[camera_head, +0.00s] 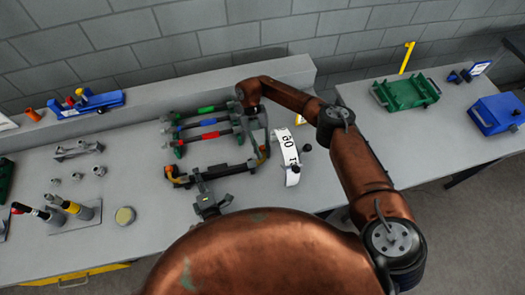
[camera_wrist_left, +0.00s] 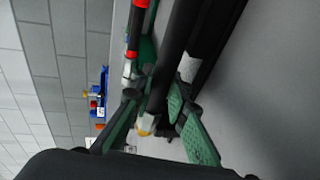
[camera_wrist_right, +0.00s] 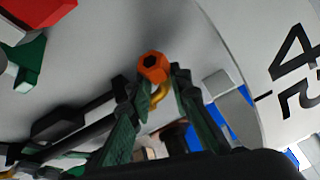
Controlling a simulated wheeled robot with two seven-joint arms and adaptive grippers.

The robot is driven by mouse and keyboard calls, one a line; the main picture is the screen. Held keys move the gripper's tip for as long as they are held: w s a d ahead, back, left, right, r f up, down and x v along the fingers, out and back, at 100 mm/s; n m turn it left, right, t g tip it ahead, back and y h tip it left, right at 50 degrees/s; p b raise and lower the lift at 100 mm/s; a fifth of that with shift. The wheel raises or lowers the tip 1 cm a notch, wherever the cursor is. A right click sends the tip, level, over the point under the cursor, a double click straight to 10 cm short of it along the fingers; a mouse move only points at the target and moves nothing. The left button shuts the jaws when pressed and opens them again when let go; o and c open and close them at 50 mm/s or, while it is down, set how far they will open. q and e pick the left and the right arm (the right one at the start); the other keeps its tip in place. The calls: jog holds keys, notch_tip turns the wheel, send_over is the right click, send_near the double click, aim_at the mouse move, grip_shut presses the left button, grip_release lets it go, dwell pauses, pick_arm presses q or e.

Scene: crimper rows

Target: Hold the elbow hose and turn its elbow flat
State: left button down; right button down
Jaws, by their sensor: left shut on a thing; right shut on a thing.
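The elbow hose (camera_head: 222,172) is a dark tube with orange and yellowish end parts, lying roughly left to right above the worktop. My left gripper (camera_head: 203,183) is shut on it near its middle. In the left wrist view the dark hose (camera_wrist_left: 176,48) passes between the left gripper's green fingers (camera_wrist_left: 152,98). My right gripper (camera_head: 261,152) reaches down at the hose's right end and is shut on the elbow there. In the right wrist view an orange nut (camera_wrist_right: 153,67) and a yellowish elbow part (camera_wrist_right: 159,94) show at the right gripper's fingertips (camera_wrist_right: 161,84); the fingers partly hide the elbow.
A white curved scale (camera_head: 286,146) with black figures stands close right of the right gripper. Hoses with green, blue and red bands (camera_head: 209,135) lie behind. Tools and small fittings (camera_head: 99,171) stand left. A green tray (camera_head: 405,94) and blue box (camera_head: 497,113) stand right.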

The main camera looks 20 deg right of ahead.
pick_arm(q)
jog(key=shift+a, duration=0.25)
pick_arm(e)
jog(key=shift+w+d, duration=0.1)
jog(key=shift+d, duration=0.15)
jog(key=c, duration=2)
grip_release()
jog(key=shift+o, duration=0.8)
jog(key=shift+a, duration=0.15)
pick_arm(q)
jog(key=shift+d, duration=0.25)
pick_arm(e)
jog(key=v, duration=1.1)
jog(key=shift+w+r, duration=0.2)
jog(key=shift+r, duration=0.2)
pick_arm(q)
jog(key=c, duration=1.8)
grip_release()
